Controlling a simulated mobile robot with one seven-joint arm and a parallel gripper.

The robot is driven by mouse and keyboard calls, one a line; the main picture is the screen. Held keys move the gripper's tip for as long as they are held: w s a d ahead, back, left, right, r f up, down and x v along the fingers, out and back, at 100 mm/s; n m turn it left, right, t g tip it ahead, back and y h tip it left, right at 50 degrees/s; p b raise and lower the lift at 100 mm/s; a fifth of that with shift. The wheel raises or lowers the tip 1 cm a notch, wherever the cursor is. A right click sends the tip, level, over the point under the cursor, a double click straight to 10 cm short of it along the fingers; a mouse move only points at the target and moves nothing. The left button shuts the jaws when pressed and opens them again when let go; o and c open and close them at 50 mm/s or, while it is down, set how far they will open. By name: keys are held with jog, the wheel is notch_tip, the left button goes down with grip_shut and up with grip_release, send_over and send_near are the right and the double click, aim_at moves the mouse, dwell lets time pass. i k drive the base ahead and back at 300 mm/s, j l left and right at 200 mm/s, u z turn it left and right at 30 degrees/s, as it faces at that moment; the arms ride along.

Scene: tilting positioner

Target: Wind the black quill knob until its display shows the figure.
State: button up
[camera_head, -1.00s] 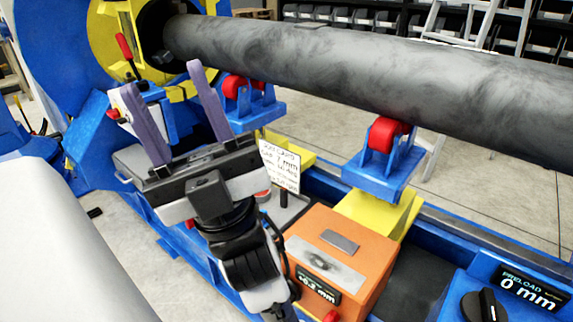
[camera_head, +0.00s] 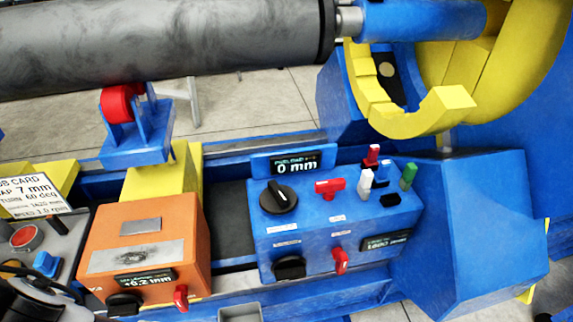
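A blue control box (camera_head: 330,235) stands right of centre. A black knob (camera_head: 278,197) with a pointer ridge sits on its top, beside a raised display (camera_head: 296,164) reading "PRELOAD 0 mm". A second black knob (camera_head: 290,268) is on its front face, near a small display (camera_head: 386,241) whose text I cannot read. I cannot tell from labels which knob is the quill knob.
A red switch (camera_head: 329,188) and coloured plugs sit on the blue box. A large grey pipe (camera_head: 170,45) lies above on red rollers (camera_head: 120,103).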

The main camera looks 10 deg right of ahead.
aim_at(277, 199)
jog(key=k+l+u, duration=0.1)
jog(key=l, duration=0.35)
jog(key=k+l, duration=0.15)
jog(key=l, duration=0.25)
jog(key=k+l+u, duration=0.15)
jog(key=l, duration=0.3)
jog(key=k+l, duration=0.1)
jog(key=l, duration=0.3)
jog(key=k+l+u, duration=0.15)
jog(key=l, duration=0.25)
jog(key=k+l+u, duration=0.1)
jog(key=l, duration=0.3)
jog(key=k+l, duration=0.25)
jog(key=l+u, duration=0.05)
jog(key=l, duration=0.05)
